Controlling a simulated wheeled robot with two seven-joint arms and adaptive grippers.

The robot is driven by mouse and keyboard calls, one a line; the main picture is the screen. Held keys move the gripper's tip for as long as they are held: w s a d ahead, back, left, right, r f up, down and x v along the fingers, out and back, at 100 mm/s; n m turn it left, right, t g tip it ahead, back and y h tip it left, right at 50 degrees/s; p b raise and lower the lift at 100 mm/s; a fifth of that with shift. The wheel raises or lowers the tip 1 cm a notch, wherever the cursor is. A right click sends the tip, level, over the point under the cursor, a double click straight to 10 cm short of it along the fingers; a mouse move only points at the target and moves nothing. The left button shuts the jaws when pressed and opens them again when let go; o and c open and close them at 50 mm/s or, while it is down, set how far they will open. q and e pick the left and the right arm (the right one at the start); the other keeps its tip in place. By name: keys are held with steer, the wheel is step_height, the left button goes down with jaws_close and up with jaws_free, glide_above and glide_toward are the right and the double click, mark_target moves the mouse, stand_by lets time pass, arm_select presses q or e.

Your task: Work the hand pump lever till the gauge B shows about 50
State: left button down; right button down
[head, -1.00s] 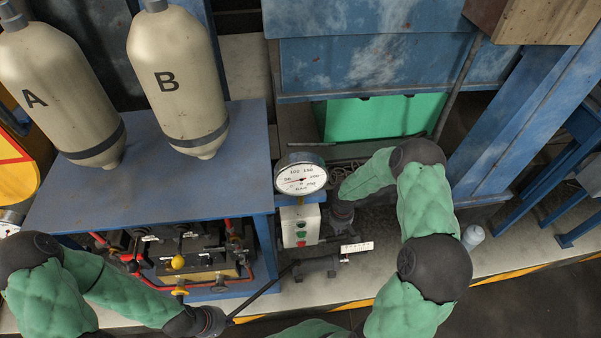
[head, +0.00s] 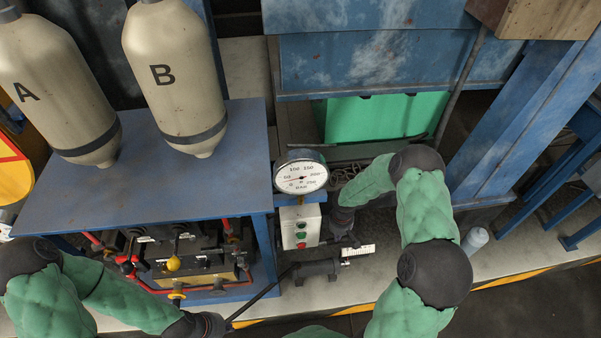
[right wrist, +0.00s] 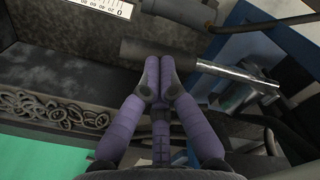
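The gauge (head: 301,177) is a round white dial in BAR above a small box with green and red buttons.
Cream cylinders A (head: 68,88) and B (head: 176,85) hang above a blue bench (head: 140,195). Below are a valve panel with a yellow knob (head: 173,263) and red hoses. A white scale (head: 357,251) sits by the pump. A green bin (head: 385,117) stands behind; a clear bottle (head: 474,240) stands right.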

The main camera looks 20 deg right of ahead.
steer(key=shift+f+b, duration=1.75)
steer(key=shift+f, duration=0.35)
steer(key=shift+a+f+b, duration=0.2)
steer(key=shift+f+b, duration=0.35)
steer(key=shift+f, duration=0.5)
steer(key=r+p, duration=0.4)
steer(key=r, duration=0.1)
steer(key=r+p, duration=0.4)
steer(key=shift+d+r, duration=0.2)
steer(key=shift+r, duration=0.2)
steer(key=shift+f, duration=0.1)
